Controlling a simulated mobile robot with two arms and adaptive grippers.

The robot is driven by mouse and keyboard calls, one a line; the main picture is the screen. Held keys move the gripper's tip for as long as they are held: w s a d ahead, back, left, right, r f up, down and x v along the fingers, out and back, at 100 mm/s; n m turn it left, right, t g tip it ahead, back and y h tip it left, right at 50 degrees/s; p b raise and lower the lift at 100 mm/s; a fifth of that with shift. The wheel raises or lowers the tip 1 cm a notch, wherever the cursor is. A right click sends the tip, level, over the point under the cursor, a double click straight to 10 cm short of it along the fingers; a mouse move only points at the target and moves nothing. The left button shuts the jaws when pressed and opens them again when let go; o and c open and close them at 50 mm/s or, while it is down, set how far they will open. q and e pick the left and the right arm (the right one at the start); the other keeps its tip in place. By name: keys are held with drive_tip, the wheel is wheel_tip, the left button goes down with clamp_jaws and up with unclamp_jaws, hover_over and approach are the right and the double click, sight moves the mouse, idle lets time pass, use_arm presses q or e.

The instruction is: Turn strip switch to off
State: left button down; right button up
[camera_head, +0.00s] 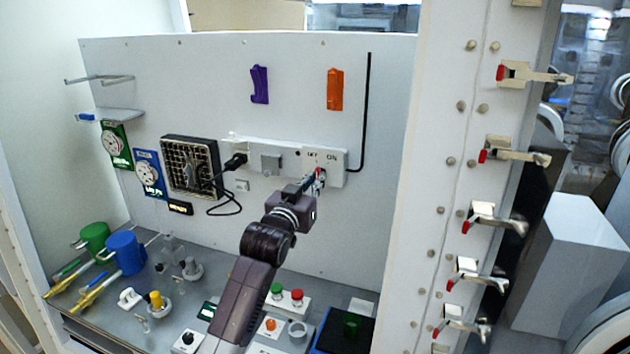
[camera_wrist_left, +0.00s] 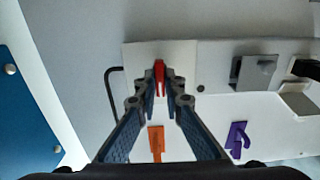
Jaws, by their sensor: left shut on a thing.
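The strip switch (camera_head: 322,174) is a small red knob on the right end of the white power strip (camera_head: 285,156), under the printed words OFF and ON. My left gripper (camera_head: 317,179) reaches up to it from below, and its fingers are shut on the switch. In the left wrist view the red switch (camera_wrist_left: 159,72) sits between the two fingertips of the left gripper (camera_wrist_left: 161,88). The fingers cover part of the switch, so which way it points is hard to tell. My right gripper is not in view.
A black plug (camera_head: 235,162) sits in the strip's left end, with its cord near a fan (camera_head: 191,166). Purple (camera_head: 259,84) and orange (camera_head: 335,89) holders hang above. A black rod (camera_head: 367,110) runs down to the strip's right. Buttons (camera_head: 287,297) and other fittings stand on the bench below.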

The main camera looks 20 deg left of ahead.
use_arm(q)
drive_tip(key=c, duration=2)
unclamp_jaws()
drive_tip(key=shift+c, duration=0.2)
drive_tip(key=s, duration=1.2)
drive_tip(key=shift+a, duration=0.2)
drive_tip(key=shift+f, duration=0.1)
